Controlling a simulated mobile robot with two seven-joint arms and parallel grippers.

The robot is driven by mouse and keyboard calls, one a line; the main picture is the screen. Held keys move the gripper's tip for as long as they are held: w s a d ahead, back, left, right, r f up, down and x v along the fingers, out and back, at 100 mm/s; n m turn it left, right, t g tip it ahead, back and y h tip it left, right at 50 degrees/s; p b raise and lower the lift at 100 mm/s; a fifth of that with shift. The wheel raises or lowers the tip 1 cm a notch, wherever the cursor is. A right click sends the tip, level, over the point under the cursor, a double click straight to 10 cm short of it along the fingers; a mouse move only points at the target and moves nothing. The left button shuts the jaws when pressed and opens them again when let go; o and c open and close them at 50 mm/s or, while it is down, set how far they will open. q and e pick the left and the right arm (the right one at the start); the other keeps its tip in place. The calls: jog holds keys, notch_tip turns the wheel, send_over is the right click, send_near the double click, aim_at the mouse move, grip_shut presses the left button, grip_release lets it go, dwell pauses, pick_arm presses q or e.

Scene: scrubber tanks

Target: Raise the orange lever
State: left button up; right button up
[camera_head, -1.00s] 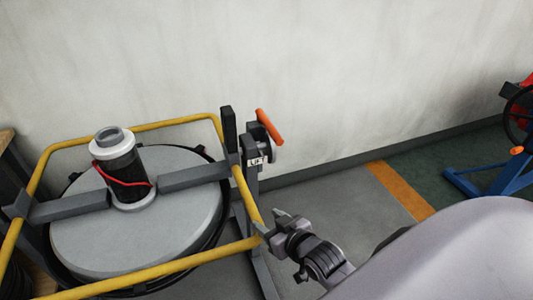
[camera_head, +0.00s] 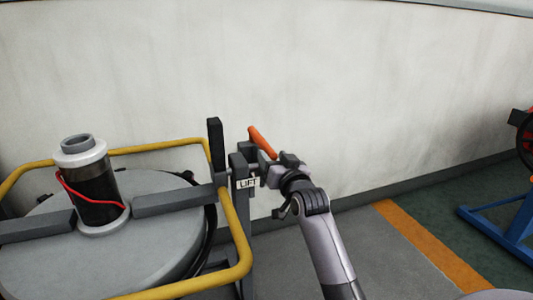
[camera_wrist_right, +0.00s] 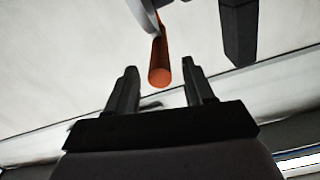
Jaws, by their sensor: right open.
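The orange lever (camera_head: 262,142) sticks out from a grey bracket with a LIFT label (camera_head: 247,183), beside the tank. It slants up and to the left in the head view. My right gripper (camera_head: 275,165) is at the lever's lower end, which it partly hides. In the right wrist view the lever (camera_wrist_right: 160,62) points at the camera with its round end between the two open fingers (camera_wrist_right: 158,88). A gap shows on both sides, and the fingers are not closed on it. My left gripper is not in view.
A yellow rail (camera_head: 240,235) surrounds the round grey tank lid (camera_head: 150,250), which carries a motor-like cylinder (camera_head: 95,180). A dark upright post (camera_head: 215,148) stands just left of the lever. A pale wall (camera_head: 380,90) is behind. Blue stand (camera_head: 510,220) at far right.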

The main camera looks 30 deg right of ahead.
aim_at(267, 149)
jog(key=shift+b+x, duration=0.7)
jog(key=shift+x, duration=2.2)
grip_shut()
